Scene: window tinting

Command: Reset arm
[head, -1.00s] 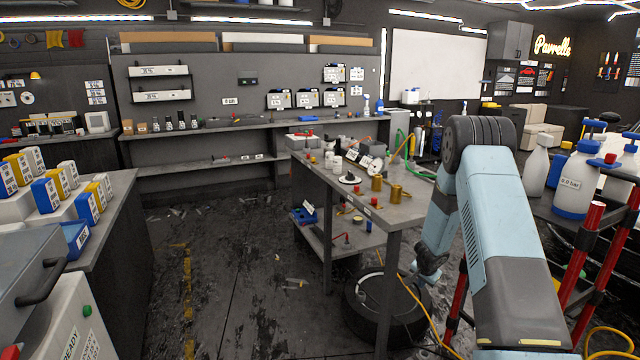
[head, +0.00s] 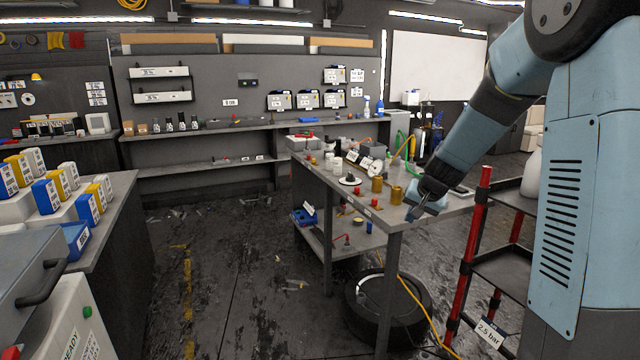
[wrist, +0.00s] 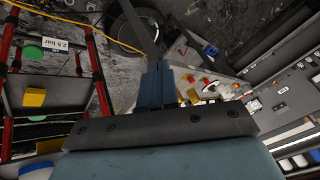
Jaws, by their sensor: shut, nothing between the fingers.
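My gripper (head: 412,212) is at the end of my blue-grey arm on the right of the head view. It appears just in front of the right end of the grey workbench (head: 393,215); I cannot tell the exact gap. In the wrist view my gripper (wrist: 157,64) shows with its two fingers together, shut and empty. The arm is bent, with its forearm sloping down to the left from a high elbow.
Brass-coloured cylinders (head: 396,194) and small parts stand on the workbench. A tyre (head: 388,312) lies below it. A red-posted rack (head: 470,250) stands close to my arm. A yellow hose (head: 425,310) runs along the floor. The floor at centre-left (head: 235,270) is mostly open.

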